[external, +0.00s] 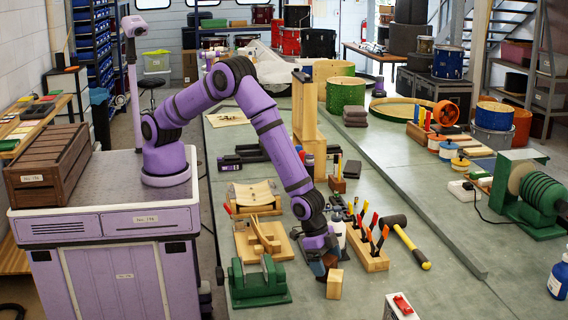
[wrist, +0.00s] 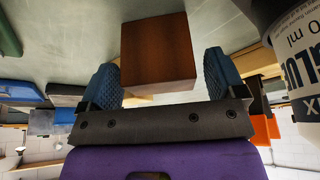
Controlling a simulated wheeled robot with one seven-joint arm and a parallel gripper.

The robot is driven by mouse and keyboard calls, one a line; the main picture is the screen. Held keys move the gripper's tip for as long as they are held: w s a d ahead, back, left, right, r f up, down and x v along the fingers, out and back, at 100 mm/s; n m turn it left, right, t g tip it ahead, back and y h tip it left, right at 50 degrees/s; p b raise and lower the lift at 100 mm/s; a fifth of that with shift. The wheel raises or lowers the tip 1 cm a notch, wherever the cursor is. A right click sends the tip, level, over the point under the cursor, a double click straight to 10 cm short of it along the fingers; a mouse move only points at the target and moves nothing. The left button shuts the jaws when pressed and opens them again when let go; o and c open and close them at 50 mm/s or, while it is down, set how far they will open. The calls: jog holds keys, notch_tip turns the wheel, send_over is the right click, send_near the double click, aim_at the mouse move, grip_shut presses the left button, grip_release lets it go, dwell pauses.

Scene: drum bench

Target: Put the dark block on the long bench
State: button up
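The dark block, reddish brown, (wrist: 158,55) shows in the wrist view between the two blue finger pads of my gripper (wrist: 162,80). The pads stand apart on either side of it, with a narrow gap showing at the right; the left pad is very close to it. In the external view my gripper (external: 322,266) points down low over the front of the long bench (external: 375,290). A small brown patch there may be the dark block, mostly hidden by the fingers. A pale wooden block (external: 335,284) stands just in front of my gripper.
A green vise (external: 258,284) is left of my gripper. A wooden tool holder (external: 368,250) and a mallet (external: 405,243) lie to the right. A glue bottle (wrist: 298,65) is close at the right in the wrist view.

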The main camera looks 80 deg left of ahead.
jog(key=shift+r, duration=0.1)
jog(key=v, duration=1.2)
jog(key=w+a+r+n+t, duration=0.1)
jog(key=a+r+n, duration=0.1)
jog(key=a+r, duration=1.2)
jog(key=a+r+n, duration=0.2)
jog(key=a+r, duration=0.9)
jog(key=a, duration=0.5)
jog(key=s+a+r+n+y, duration=0.1)
jog(key=s+a+r, duration=0.2)
jog(key=s+a, duration=0.3)
jog(key=s+a+r+n+y, duration=0.1)
jog(key=s+a+r+n, duration=0.2)
jog(key=a, duration=0.6)
jog(key=s+a, duration=0.4)
jog(key=s, duration=0.3)
jog(key=s+a+n+t+y, duration=0.1)
jog(key=s+a, duration=0.3)
jog(key=s, duration=0.4)
jog(key=shift+s+a, duration=0.15)
jog(key=shift+a, duration=0.05)
jog(key=shift+f, duration=0.1)
